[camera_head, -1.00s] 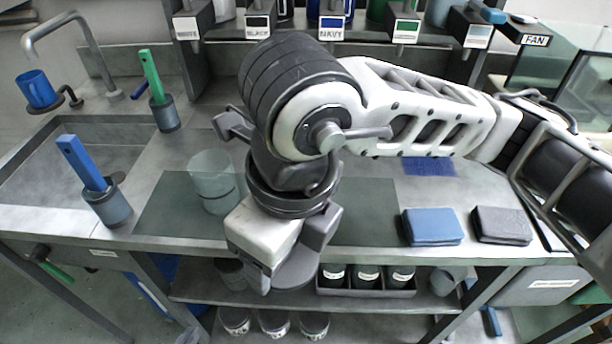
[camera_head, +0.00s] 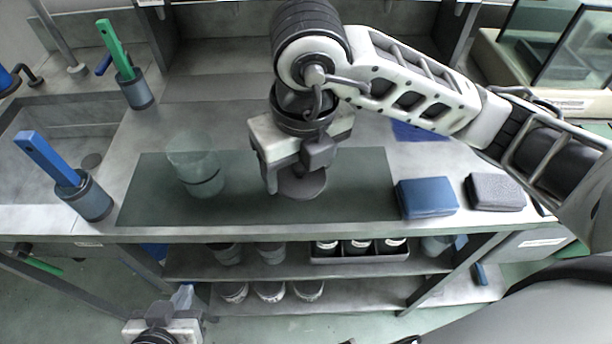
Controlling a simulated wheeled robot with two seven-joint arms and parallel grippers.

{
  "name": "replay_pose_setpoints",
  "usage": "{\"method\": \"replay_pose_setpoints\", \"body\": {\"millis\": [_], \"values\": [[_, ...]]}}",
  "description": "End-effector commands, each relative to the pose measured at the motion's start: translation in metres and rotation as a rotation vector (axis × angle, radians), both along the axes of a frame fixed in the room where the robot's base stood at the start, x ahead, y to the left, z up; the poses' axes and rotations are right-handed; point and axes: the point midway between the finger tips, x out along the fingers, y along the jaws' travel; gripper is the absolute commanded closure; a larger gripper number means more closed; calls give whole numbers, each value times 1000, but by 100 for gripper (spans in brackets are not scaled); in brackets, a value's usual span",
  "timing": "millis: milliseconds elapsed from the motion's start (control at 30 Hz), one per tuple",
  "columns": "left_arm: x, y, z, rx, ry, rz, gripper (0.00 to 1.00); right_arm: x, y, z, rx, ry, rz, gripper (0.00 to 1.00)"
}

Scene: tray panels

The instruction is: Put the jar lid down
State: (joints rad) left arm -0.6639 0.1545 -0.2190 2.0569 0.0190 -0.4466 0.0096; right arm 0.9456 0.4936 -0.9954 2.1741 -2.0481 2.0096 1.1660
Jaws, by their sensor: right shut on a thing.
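The jar lid (camera_head: 306,187) is a flat dark grey disc, held level over the dark green mat (camera_head: 355,185). My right gripper (camera_head: 288,184) is shut on it from above and hides part of it. I cannot tell whether the lid touches the mat or hangs just above it. A clear glass jar (camera_head: 199,176) stands open on the mat, left of the lid and apart from it. My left gripper (camera_head: 183,300) is low at the bottom left edge, in front of the bench; its jaws are unclear.
A blue-handled tool in a holder (camera_head: 88,198) and a green-handled one (camera_head: 136,90) stand left. The sink (camera_head: 60,160) is further left. The mat's right part is clear.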

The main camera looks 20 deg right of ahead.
Motion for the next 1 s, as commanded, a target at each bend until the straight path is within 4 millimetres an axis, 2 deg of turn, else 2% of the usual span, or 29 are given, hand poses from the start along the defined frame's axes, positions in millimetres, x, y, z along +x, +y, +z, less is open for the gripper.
{"method": "replay_pose_setpoints", "body": {"millis": [67, 133, 367, 567, 967, 1000], "values": [[0, -1, -1, -8, -5, 1, 100, 6, -6, -13, 0, 3, -3, 54], [0, -2, 5, -13, -10, 3, 100, 11, -10, -17, -2, 2, -2, 54], [1, -3, 6, -19, -11, 7, 100, 18, -17, -29, -2, 2, -2, 54], [1, -3, 5, -19, -9, 8, 100, 19, -17, -58, -1, 1, 0, 54], [2, -3, -1, -21, -9, 8, 100, 19, -16, -66, 0, -2, 1, 54], [1, -3, 0, -22, -8, 9, 100, 19, -16, -64, 0, -2, 0, 24]]}}
